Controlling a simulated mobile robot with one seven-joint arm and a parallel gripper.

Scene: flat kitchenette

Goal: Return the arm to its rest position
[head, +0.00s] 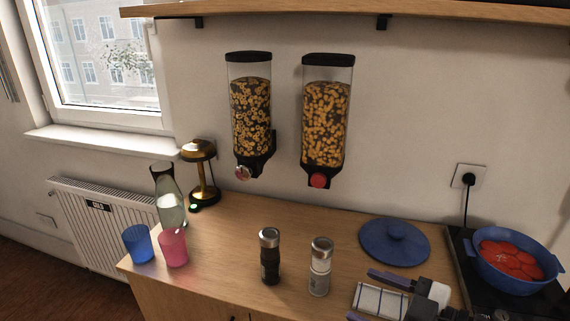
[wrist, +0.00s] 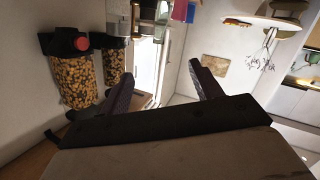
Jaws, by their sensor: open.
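My gripper (head: 359,295) is at the lower right of the head view, over the front of the wooden counter. Its two dark purple fingers are spread apart, with a white striped item visible between them. In the wrist view my gripper (wrist: 162,68) is also open, and nothing is held between the fingers. Part of my arm is cut off by the bottom edge of the head view.
The counter (head: 225,245) holds a dark grinder (head: 270,258), a light grinder (head: 320,268), a blue lid (head: 394,241), the striped item (head: 380,300), a blue cup (head: 138,244) and a pink cup (head: 173,248). A blue pot (head: 513,270) stands right. Cereal dispensers (head: 325,115) hang above.

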